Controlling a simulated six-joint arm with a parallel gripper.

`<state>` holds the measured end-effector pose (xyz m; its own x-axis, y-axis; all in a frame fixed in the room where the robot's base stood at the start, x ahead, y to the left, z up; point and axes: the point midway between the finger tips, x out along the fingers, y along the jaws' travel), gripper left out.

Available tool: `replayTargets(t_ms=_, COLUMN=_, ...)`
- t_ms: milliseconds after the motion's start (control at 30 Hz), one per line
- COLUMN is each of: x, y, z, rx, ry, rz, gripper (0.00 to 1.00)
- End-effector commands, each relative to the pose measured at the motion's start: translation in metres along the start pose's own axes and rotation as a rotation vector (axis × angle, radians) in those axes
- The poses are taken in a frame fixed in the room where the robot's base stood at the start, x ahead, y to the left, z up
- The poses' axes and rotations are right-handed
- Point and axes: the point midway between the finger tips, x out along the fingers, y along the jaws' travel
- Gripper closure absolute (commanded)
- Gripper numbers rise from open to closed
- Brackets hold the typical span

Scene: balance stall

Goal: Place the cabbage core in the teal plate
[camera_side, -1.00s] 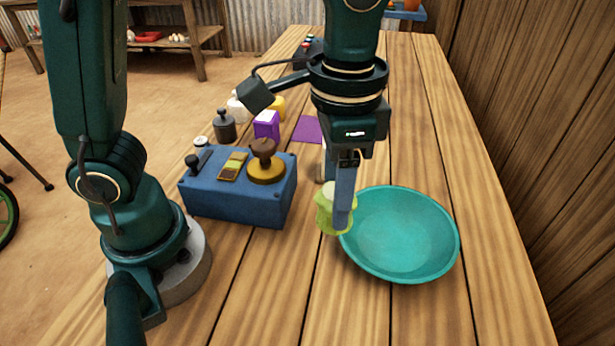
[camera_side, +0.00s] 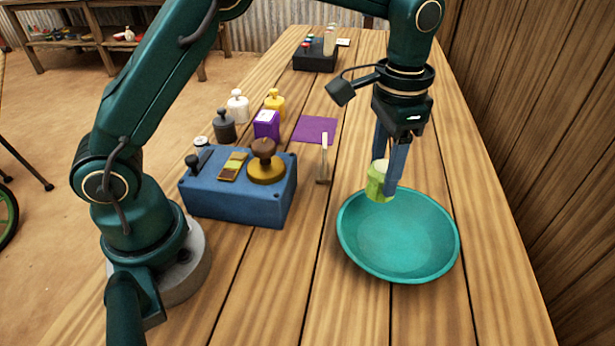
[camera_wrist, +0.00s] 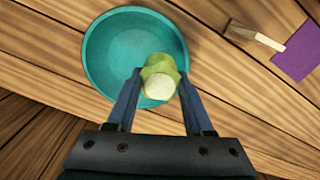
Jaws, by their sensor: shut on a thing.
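The cabbage core (camera_side: 377,183) is pale green with a whitish end. My gripper (camera_side: 388,182) is shut on it, one finger on each side. In the side view it is held above the far left part of the teal plate (camera_side: 420,258), a wide, shallow, empty-looking dish on the table. In the wrist view the cabbage core (camera_wrist: 160,82) sits between the fingertips of my gripper (camera_wrist: 158,85) and overlaps the near right part of the teal plate (camera_wrist: 102,55). Its height above the plate is hard to tell.
A blue box (camera_side: 235,205) with a brown-knobbed stamp (camera_side: 265,165) stands left of the plate. A wooden-handled tool (camera_side: 323,165) and a purple cloth (camera_side: 316,130) lie behind. Weights and a purple carton (camera_side: 266,124) stand farther back. A plank wall is at right.

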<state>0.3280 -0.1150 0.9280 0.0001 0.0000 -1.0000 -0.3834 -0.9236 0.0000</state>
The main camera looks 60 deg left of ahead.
Motion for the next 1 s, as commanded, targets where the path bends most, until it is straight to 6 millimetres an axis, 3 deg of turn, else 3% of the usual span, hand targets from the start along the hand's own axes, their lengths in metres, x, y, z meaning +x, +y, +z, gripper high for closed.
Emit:
replayTargets(t_ms=100, x=0.016, y=0.023, z=-0.011, rx=0.005, ry=-0.004, rz=0.0, gripper=1.0)
replayTargets(t_ms=300, x=0.028, y=0.041, z=-0.021, rx=0.0, ry=0.0, rz=0.0, gripper=1.0)
replayTargets(t_ms=633, x=0.065, y=0.043, z=-0.021, rx=-0.001, ry=-0.003, rz=0.0, gripper=1.0)
replayTargets(t_ms=1000, x=0.07, y=0.043, z=-0.022, rx=-0.001, ry=0.001, rz=0.0, gripper=1.0)
